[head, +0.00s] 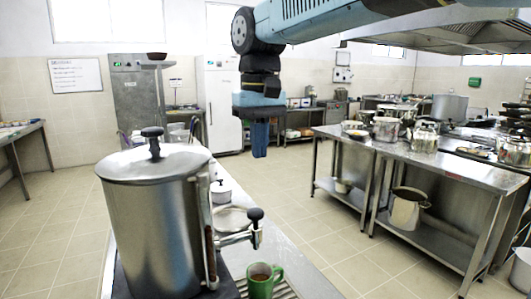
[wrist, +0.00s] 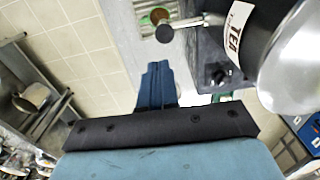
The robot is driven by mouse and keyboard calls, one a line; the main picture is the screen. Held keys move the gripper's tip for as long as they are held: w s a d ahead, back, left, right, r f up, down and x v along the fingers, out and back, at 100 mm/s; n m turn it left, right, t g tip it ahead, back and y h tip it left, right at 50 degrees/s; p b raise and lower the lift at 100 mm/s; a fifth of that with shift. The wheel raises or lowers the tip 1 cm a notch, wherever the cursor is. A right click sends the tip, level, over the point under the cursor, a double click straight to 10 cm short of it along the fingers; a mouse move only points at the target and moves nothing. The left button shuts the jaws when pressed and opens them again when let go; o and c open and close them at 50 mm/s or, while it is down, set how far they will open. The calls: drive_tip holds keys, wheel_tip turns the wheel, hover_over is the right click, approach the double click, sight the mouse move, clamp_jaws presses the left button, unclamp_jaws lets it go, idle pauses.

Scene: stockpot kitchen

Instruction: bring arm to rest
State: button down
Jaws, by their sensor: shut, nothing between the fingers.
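My arm reaches in from the top of the head view, and my gripper (head: 260,154) points straight down with its blue fingers together and empty. It hangs in open air, beyond and to the right of the steel urn (head: 155,225) in that view. In the wrist view my gripper (wrist: 157,68) also shows its fingers closed against each other, with nothing between them. The urn (wrist: 290,65), with a "TEA" label, fills the right of that view, apart from the fingers.
A green mug (head: 261,281) stands below the urn's tap (head: 254,226) on the near counter. A lidded white pot (head: 221,191) is behind the urn. A steel table (head: 440,163) with pots stands right. Tiled floor lies clear between counter and table.

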drive_tip(key=s+d+f+m+t, duration=0.1)
drive_tip(key=s+d+f+m, duration=0.1)
drive_tip(key=d, duration=0.7)
drive_tip(key=s+d+f+m+t, duration=0.1)
drive_tip(key=d+t, duration=0.1)
drive_tip(key=d, duration=0.6)
drive_tip(key=s+d+f+m+t, duration=0.2)
drive_tip(key=s+d+f, duration=0.6)
drive_tip(key=d, duration=0.4)
drive_tip(key=shift+d+m, duration=0.2)
drive_tip(key=shift+m, duration=0.4)
drive_tip(key=shift+s+f, duration=0.1)
